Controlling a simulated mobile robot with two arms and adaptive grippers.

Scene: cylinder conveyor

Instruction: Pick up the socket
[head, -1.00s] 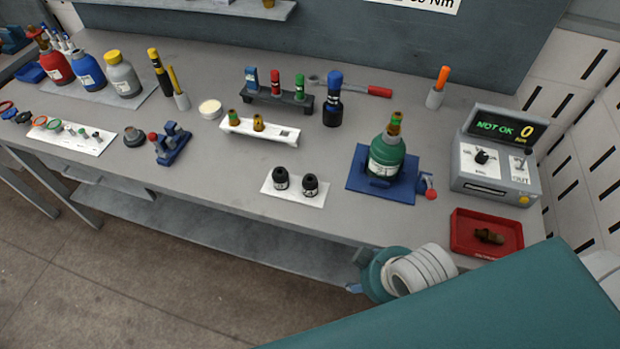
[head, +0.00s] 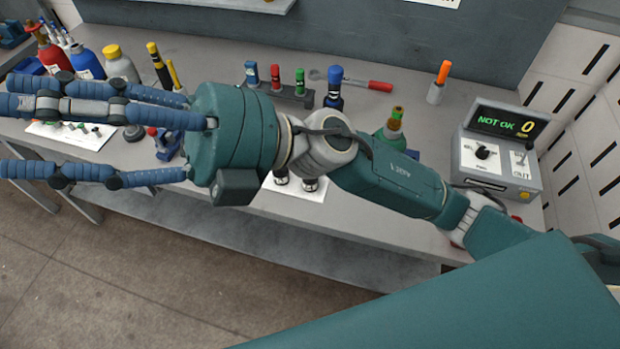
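Two short black sockets stand on a white card (head: 267,186) at the front of the bench; only the lower parts of the left one (head: 281,179) and the right one (head: 310,187) show below my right arm. My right gripper (head: 12,136) reaches across the picture to the left, above the bench. Its blue fingers are spread apart and hold nothing that I can see; their tips are at or past the left edge. My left gripper is not in view.
A tester reading "NOT OK 0" (head: 498,150) is at the right. A rack with several coloured pieces (head: 290,92), a blue-topped bottle (head: 334,92) and a red-handled wrench (head: 366,85) stand or lie behind.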

